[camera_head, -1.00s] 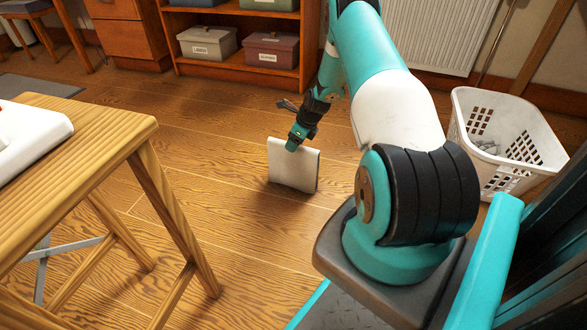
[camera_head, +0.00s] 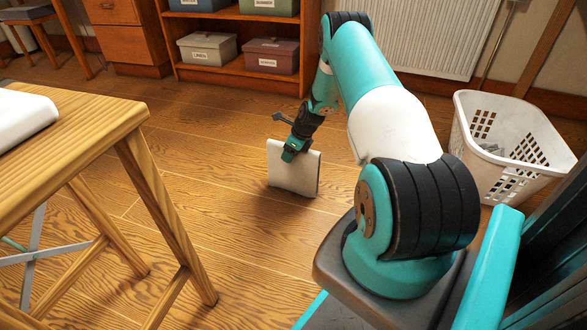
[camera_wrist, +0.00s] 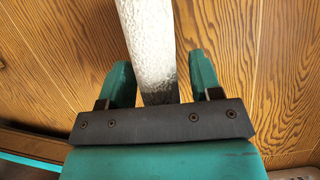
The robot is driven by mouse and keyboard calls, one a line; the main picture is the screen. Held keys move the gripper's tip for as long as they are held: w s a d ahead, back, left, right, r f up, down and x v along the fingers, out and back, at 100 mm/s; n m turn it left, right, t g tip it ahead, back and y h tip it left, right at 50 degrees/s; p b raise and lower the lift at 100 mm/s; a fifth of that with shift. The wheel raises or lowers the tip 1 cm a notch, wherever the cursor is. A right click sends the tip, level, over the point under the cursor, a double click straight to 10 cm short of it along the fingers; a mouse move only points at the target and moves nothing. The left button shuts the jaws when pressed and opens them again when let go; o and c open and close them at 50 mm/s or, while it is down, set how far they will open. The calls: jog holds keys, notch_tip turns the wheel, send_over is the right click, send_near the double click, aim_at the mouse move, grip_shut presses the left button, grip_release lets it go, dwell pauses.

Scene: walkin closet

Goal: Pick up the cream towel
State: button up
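The cream towel (camera_head: 296,176) is folded and stands upright as a pale slab on the wooden floor in the head view. My gripper (camera_head: 290,154) is at its top edge, left of the middle. In the wrist view the towel (camera_wrist: 150,45) runs between the two fingers of my gripper (camera_wrist: 160,65). The fingers are spread, one on each side of it. A gap shows between the towel and the right finger; the left finger is close to its side. The towel's lower end is hidden by the gripper body in the wrist view.
A wooden stool (camera_head: 120,120) with a white item (camera_head: 22,118) on top stands at the left. A white laundry basket (camera_head: 510,150) stands at the right. A shelf with labelled boxes (camera_head: 207,48) is at the back. The floor around the towel is clear.

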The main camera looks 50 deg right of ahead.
grip_shut()
jog(key=shift+r, duration=0.1)
